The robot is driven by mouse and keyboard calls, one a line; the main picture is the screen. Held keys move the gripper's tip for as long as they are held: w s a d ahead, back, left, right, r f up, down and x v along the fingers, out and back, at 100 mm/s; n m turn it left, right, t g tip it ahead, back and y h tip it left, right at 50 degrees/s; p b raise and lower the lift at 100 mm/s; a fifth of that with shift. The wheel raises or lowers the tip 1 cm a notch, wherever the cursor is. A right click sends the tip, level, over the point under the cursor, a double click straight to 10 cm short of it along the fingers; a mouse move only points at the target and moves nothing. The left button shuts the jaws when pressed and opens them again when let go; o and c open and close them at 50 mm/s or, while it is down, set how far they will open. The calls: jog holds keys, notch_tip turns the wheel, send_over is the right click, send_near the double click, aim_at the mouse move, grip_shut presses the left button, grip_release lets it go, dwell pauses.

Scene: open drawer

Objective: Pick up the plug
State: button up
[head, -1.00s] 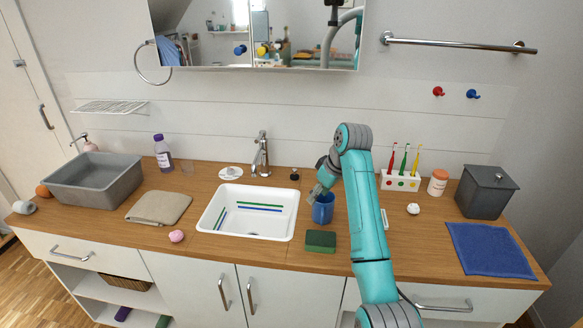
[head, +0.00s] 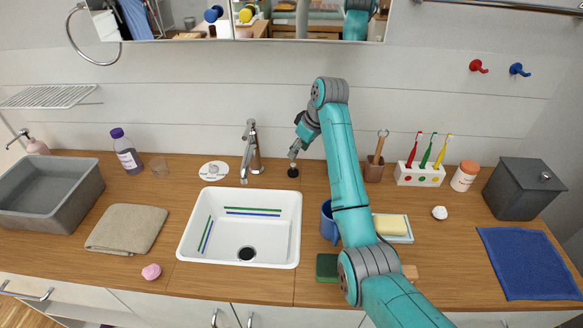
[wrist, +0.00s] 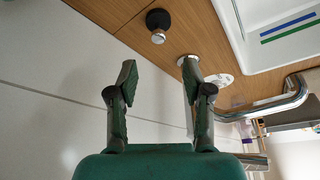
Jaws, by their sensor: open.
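The plug (head: 293,172), a small black stopper with a metal knob, stands on the wooden counter right of the faucet. In the wrist view the plug (wrist: 158,22) is near the top, beyond my fingertips and roughly in line with the space between them. My gripper (head: 293,153) is just above and behind the plug in the head view. In the wrist view my gripper (wrist: 157,75) has its two fingers apart with nothing between them. I see no contact with the plug.
The faucet (head: 252,150) and white sink (head: 187,235) are left of the plug. A white disc (head: 214,171) lies by the faucet. A blue cup (head: 328,222) is partly behind my arm. A brown holder (head: 374,170) stands to the right. The wall is close behind.

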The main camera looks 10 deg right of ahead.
aim_at(293, 164)
jog(key=x, duration=0.3)
jog(key=shift+f, duration=0.2)
jog(key=shift+d+x, duration=0.2)
jog(key=shift+x, duration=2.4)
jog(key=shift+s, duration=0.15)
grip_shut()
